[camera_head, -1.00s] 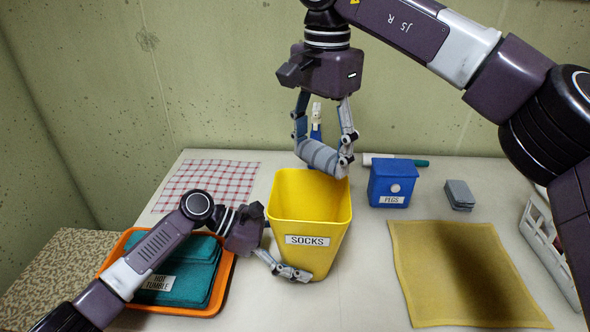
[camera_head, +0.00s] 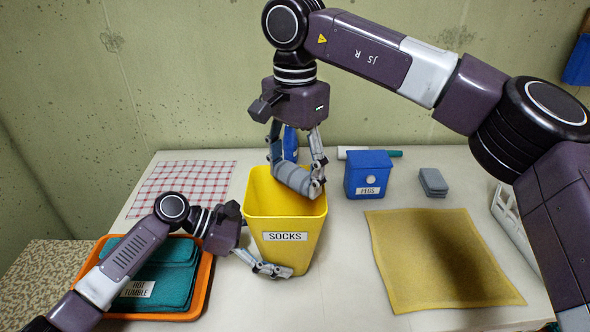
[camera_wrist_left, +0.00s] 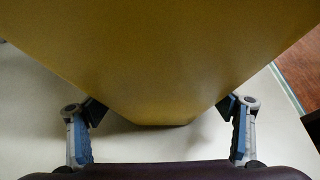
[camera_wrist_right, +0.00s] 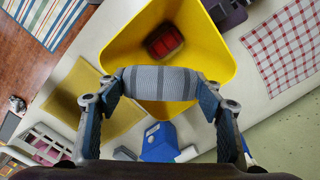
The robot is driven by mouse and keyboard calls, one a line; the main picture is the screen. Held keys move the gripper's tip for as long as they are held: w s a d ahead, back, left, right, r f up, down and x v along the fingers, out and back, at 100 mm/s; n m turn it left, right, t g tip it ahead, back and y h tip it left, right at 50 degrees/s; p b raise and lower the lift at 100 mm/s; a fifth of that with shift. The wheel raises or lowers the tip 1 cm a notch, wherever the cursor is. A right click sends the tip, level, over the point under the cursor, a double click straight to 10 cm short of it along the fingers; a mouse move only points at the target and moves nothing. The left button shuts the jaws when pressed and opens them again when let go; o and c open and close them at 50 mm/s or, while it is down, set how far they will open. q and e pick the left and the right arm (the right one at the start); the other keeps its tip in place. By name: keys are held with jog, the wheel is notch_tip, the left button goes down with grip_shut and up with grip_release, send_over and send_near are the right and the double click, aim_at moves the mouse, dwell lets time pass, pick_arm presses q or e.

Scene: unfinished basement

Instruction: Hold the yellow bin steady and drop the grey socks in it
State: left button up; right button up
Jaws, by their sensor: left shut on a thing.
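The yellow bin (camera_head: 284,253), labelled SOCKS, stands upright and open on the table. My left gripper (camera_head: 266,268) is shut on its lower front. In the left wrist view, the bin wall (camera_wrist_left: 160,60) fills the space between the fingers. My right gripper (camera_head: 297,178) is shut on the grey socks (camera_head: 297,181), a striped roll. It holds them tilted at the bin's mouth, near the back rim. In the right wrist view, the socks (camera_wrist_right: 160,82) lie crosswise between the fingertips, with a red thing (camera_wrist_right: 163,40) inside the bin beyond.
An orange tray (camera_head: 207,285) with teal cloths stands left of the bin. A blue PEGS box (camera_head: 368,172) and a grey folded stack (camera_head: 433,182) are to the right. A yellow cloth (camera_head: 425,250) lies front right. A checked cloth (camera_head: 180,188) lies back left.

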jog(key=o, duration=0.5)
jog(key=shift+r, duration=0.15)
notch_tip(320, 180, up, 12)
dwell(0.7)
pick_arm(q)
jog(key=o, duration=0.9)
jog(key=shift+o, duration=0.2)
jog(key=shift+a, duration=0.1)
